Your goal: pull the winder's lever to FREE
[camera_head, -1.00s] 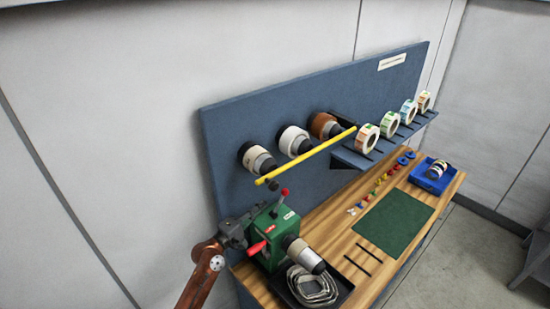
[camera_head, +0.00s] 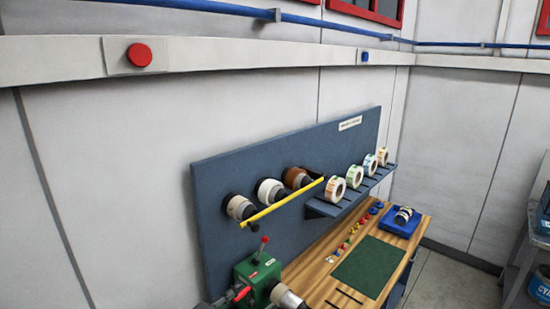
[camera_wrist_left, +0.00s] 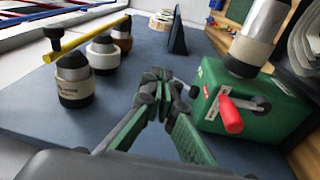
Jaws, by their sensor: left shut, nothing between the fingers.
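The winder is a green box (camera_head: 254,278) at the bottom of the head view; it also shows at right in the left wrist view (camera_wrist_left: 285,118). The FREE marking is not legible.
A blue panel (camera_head: 215,185) behind carries rolls on spindles and a yellow bar (camera_head: 282,205) above the winder. A shelf of label rolls (camera_head: 337,190) is to the right.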

